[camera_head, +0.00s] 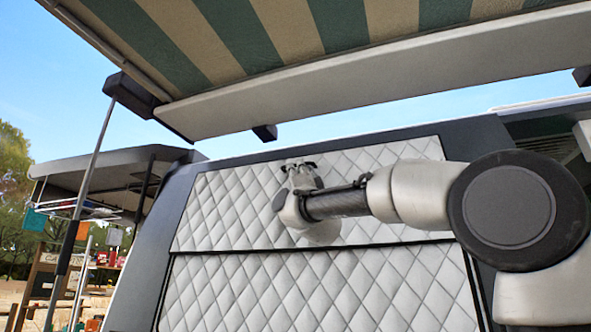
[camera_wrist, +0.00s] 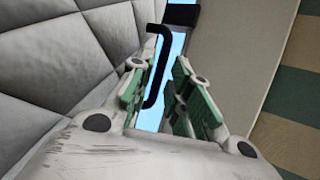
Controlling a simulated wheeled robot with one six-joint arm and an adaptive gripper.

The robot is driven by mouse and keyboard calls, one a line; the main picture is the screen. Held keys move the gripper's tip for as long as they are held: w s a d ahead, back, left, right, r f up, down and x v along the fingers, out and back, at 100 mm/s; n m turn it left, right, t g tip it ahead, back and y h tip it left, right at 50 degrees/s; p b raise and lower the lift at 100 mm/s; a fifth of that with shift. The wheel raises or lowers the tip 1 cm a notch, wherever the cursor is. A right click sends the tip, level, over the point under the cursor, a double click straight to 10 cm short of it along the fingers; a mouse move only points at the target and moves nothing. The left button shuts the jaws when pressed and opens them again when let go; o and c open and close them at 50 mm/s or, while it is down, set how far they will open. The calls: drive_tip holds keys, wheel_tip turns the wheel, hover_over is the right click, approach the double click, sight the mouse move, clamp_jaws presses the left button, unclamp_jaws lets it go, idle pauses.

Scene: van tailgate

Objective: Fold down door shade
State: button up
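The door shade (camera_head: 222,209) is a silver quilted panel covering the van door, with a dark seam across it below the middle. It also shows at the left of the wrist view (camera_wrist: 45,60). My gripper (camera_head: 300,164) is at the shade's top edge in the head view. In the wrist view my gripper (camera_wrist: 160,66) is open, its green-padded fingers apart. A thin black bent handle (camera_wrist: 166,48) stands between and just beyond the fingers, and I see no clear grip on it. In the head view the gripper largely hides the handle.
A green-and-cream striped awning (camera_head: 290,35) with a pale front bar (camera_head: 380,85) hangs above the door. A slanted support pole (camera_head: 85,190) is at left. Open sky shows between awning and door.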

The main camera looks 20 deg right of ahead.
drive_tip(key=x, duration=0.2)
drive_tip(key=shift+w+r, duration=0.15)
drive_tip(key=shift+r, duration=0.1)
clamp_jaws()
drive_tip(key=shift+a, duration=0.1)
